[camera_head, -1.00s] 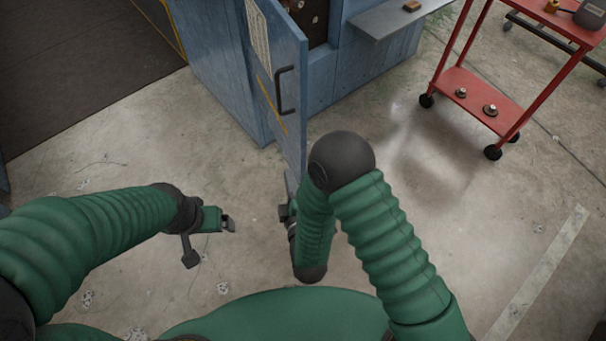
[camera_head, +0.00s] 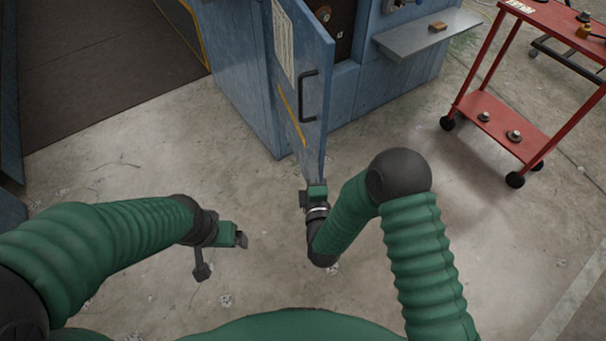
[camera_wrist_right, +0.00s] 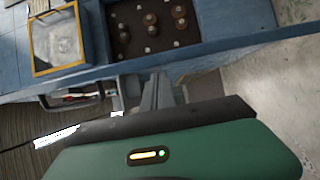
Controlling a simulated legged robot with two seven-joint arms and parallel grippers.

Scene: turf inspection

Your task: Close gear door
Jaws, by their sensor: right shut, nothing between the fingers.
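The gear door (camera_head: 300,75) is a blue panel with a dark bar handle (camera_head: 308,95), standing open from the blue cabinet. In the right wrist view, dark gear-like parts (camera_wrist_right: 150,20) show inside an opening. My right gripper (camera_head: 315,190) is at the lower near end of the door in the head view; whether it touches cannot be told. Its fingers (camera_wrist_right: 157,90) are shut and empty in the wrist view, close to the blue edge. My left gripper (camera_head: 241,239) hangs over the floor, left of the door and apart from it; its jaw opening is too small to read.
A red cart (camera_head: 512,120) on wheels stands at the right. A dark floor panel (camera_head: 95,75) lies at the left. The concrete between is clear.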

